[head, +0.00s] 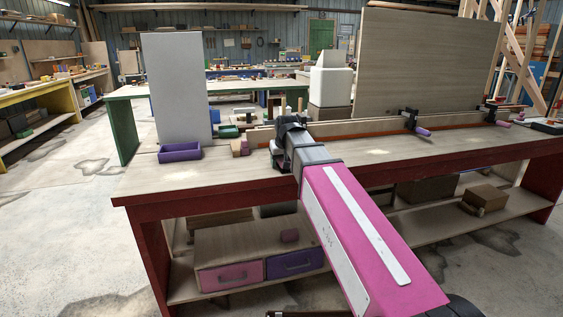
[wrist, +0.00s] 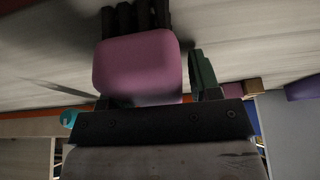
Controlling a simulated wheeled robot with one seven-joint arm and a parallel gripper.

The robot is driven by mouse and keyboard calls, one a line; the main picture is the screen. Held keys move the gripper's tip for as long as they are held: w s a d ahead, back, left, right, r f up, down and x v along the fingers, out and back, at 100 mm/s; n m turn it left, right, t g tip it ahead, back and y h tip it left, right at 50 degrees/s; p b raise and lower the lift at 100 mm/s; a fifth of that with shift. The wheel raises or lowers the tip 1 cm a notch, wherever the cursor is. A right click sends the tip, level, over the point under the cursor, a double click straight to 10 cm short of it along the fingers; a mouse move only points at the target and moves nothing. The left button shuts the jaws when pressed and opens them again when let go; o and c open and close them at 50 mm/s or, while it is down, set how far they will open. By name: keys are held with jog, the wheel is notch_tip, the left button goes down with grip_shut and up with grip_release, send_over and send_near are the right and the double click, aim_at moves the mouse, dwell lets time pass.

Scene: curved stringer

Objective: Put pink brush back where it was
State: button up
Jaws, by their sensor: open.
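The pink brush (wrist: 138,65) shows close up in the wrist view, a rounded pink block with dark bristle-like strips at its top edge. My gripper (head: 288,127) is open, low over the red-legged workbench (head: 170,185) in the head view. In the wrist view one dark green finger stands just right of the brush; the other finger is hidden or not distinct. I cannot tell whether the brush touches the gripper. In the head view I cannot make the brush out; my gripper and arm cover that part of the bench.
A purple bin (head: 180,152) and a small wooden block (head: 245,147) lie left of my gripper. A grey upright panel (head: 175,90) stands behind them. The bench's front right is clear.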

jog(key=shift+d+f, duration=0.1)
jog(key=shift+d, duration=0.15)
jog(key=shift+w+d+r, duration=0.1)
jog(key=shift+r, duration=0.1)
jog(key=v, duration=1.2)
jog(key=shift+a, duration=0.25)
dwell(0.9)
